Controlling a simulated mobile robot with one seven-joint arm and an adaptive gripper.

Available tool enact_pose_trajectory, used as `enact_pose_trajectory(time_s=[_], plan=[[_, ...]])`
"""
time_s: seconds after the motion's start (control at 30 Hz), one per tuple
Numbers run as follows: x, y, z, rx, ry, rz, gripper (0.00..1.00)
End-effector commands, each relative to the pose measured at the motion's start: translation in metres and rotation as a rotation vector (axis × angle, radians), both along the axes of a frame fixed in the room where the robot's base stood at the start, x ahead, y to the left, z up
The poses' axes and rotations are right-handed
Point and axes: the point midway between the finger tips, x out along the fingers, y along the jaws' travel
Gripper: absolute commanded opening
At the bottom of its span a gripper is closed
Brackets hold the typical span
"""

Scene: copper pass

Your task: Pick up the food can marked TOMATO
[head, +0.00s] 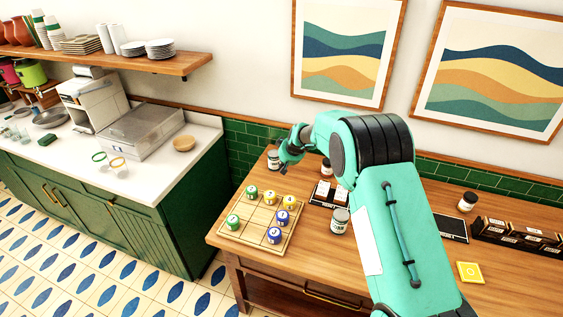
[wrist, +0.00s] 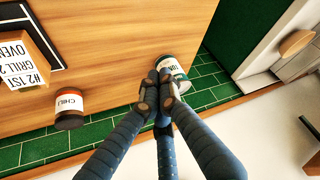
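My gripper (wrist: 162,90) has its three dark fingers drawn together, with nothing visible between the tips. Just past the tips in the wrist view is a can (wrist: 176,68) with a pale label that seems to start "TUN"; the fingers partly cover it. This can (head: 273,160) stands at the table's back left corner in the head view, beside the gripper. A CHILI can (wrist: 70,108) stands apart to the left in the wrist view. Other cans stand at mid-table (head: 340,221) and at the right (head: 467,203); their labels are too small to read. I cannot read TOMATO on any can.
A wooden board (head: 238,238) with several numbered, coloured pieces lies at the table's left front. Dark boxes (head: 520,236) and a yellow square (head: 470,272) are at the right. Green tiles (head: 250,143) line the wall behind. A white counter (head: 150,165) stands across a gap to the left.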

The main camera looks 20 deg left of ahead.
Motion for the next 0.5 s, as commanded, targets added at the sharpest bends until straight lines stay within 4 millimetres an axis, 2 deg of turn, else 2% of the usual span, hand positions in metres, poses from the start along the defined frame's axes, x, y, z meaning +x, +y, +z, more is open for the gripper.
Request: enact_pose_trajectory(time_s=[0.2, 0.5], plan=[[-0.0101, -0.006, 0.001, 0.001, 0.002, -0.001, 0.0], [-0.0126, -0.0076, 0.0015, 0.0, 0.0, -0.001, 0.0]])
